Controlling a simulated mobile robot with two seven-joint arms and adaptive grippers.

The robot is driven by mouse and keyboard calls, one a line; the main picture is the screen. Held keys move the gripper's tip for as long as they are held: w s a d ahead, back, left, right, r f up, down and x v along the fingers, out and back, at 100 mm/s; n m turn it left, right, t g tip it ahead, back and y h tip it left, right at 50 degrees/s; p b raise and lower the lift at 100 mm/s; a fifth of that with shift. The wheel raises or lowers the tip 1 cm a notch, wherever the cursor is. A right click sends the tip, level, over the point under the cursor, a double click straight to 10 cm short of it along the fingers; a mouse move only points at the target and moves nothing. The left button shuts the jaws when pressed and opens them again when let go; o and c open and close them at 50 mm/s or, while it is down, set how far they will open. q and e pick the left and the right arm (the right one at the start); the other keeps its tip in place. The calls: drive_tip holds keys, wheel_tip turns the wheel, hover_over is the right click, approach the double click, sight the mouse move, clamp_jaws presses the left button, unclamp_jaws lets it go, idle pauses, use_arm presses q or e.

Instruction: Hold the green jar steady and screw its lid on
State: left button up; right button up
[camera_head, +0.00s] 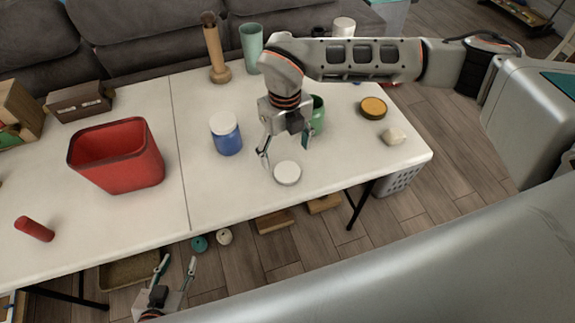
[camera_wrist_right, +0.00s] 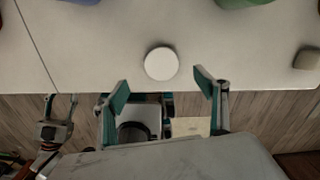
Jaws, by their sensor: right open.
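The green jar (camera_head: 318,117) stands on the white table, partly hidden behind my right gripper, so its top cannot be seen clearly. Its lower edge shows at the top of the right wrist view (camera_wrist_right: 240,3). A round white lid (camera_head: 287,173) lies flat near the table's front edge; it also shows in the right wrist view (camera_wrist_right: 161,63). My right gripper (camera_head: 284,152) is open and empty above the table, close to the white lid, its fingers pointing down. My left gripper (camera_head: 176,266) is open and empty, in front of the table's front edge.
A blue jar with a white top (camera_head: 227,138) stands left of my right gripper. A yellow-topped round piece (camera_head: 373,107) and a pale block (camera_head: 393,136) lie to the right. A red bin (camera_head: 117,160) and a red cylinder (camera_head: 34,229) are at the left.

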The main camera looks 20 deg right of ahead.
sight(287, 171)
drive_tip(key=shift+s, duration=0.15)
wheel_tip(287, 171, down, 2)
drive_tip(key=shift+f, duration=0.3)
drive_tip(key=shift+d+f, duration=0.15)
drive_tip(key=shift+f, duration=2.5)
drive_tip(key=c, duration=0.9)
